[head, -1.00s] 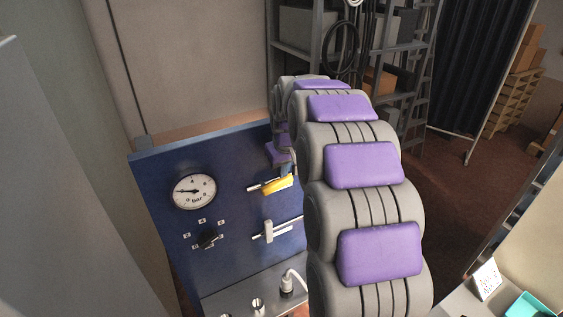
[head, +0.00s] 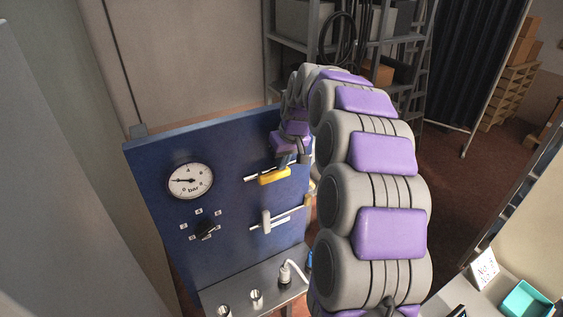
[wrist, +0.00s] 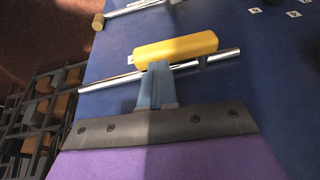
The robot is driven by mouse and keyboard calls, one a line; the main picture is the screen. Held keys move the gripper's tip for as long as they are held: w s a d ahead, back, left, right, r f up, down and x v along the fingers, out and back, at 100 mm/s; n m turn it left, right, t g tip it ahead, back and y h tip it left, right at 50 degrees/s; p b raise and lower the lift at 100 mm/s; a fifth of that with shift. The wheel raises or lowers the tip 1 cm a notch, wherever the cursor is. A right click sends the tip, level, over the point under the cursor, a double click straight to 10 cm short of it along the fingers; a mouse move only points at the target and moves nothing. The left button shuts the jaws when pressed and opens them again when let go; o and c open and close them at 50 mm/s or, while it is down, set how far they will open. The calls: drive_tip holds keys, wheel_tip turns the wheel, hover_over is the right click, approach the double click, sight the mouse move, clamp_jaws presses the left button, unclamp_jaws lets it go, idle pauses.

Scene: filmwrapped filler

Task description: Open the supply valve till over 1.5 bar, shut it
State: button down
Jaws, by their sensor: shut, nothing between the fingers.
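A blue panel (head: 235,150) carries a round gauge marked bar (head: 190,181). Its needle points left; I cannot read the exact value. A yellow lever handle (head: 274,176) lies roughly parallel to a short metal pipe (head: 250,179); it also shows in the wrist view (wrist: 175,50). A pale lever (head: 266,222) stands across a lower pipe. I cannot tell which is the supply valve. My gripper (head: 284,160) is shut and empty, just above the yellow handle in the head view. In the wrist view its fingers (wrist: 158,68) reach the handle's edge; contact is unclear.
A black rotary knob (head: 204,232) with small labels sits below the gauge. A metal ledge (head: 240,291) holds sockets and a white plug (head: 286,273). A side table with a teal tray (head: 527,299) stands at right. Shelving (head: 300,45) stands behind.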

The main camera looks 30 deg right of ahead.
drive_tip(key=shift+s+f, duration=0.1)
drive_tip(key=shift+f, duration=0.1)
drive_tip(key=r, duration=0.5)
drive_tip(key=shift+a+p, duration=0.2)
drive_tip(key=shift+p, duration=0.15)
drive_tip(key=b+v, duration=0.1)
drive_tip(key=v, duration=0.8)
drive_tip(key=shift+d+r+b, duration=0.15)
drive_tip(key=shift+d+b, duration=0.05)
drive_tip(key=shift+b, duration=0.1)
drive_tip(key=s+a+f+g+b, duration=0.3)
drive_tip(key=s+a+f+b, duration=0.9)
drive_tip(key=s+a+f, duration=0.45)
drive_tip(key=s+a+f+g+h+b, duration=0.1)
drive_tip(key=s+f+b, duration=0.7)
drive_tip(key=s+f, duration=1.2)
drive_tip(key=shift+s+a+f+g, duration=0.25)
drive_tip(key=shift+f+g, duration=0.35)
drive_tip(key=shift+f, duration=0.35)
